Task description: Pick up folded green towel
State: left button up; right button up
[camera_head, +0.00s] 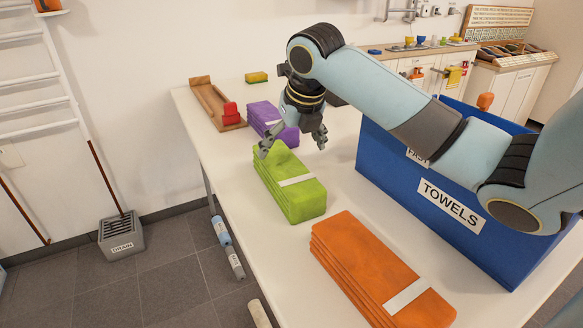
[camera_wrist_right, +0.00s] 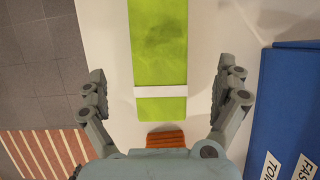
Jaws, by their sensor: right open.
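The folded green towel (camera_head: 297,199) lies on the white table with a white band around it. My right gripper (camera_head: 292,142) is open above the far end of the green towel. In the right wrist view, the green towel (camera_wrist_right: 159,60) runs lengthwise between the two open fingers (camera_wrist_right: 159,92), with a gap on each side. The fingers look apart from it. My left gripper does not show in either view.
A folded orange towel (camera_head: 375,265) lies nearer and a purple towel (camera_head: 268,117) farther along the table. A blue bin marked TOWELS (camera_head: 380,165) stands at the right. A wooden tray (camera_head: 210,98) lies at the far left.

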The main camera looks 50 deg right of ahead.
aim_at(287, 166)
jog(key=x, duration=0.3)
jog(key=shift+a+f, duration=0.1)
jog(key=shift+f, duration=0.25)
jog(key=b+x, duration=0.1)
jog(key=x, duration=0.4)
jog(key=shift+f, duration=0.3)
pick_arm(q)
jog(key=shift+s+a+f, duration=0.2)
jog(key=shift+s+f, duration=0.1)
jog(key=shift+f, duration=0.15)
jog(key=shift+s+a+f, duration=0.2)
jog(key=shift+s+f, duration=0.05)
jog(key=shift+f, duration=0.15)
pick_arm(e)
jog(key=c, duration=1.2)
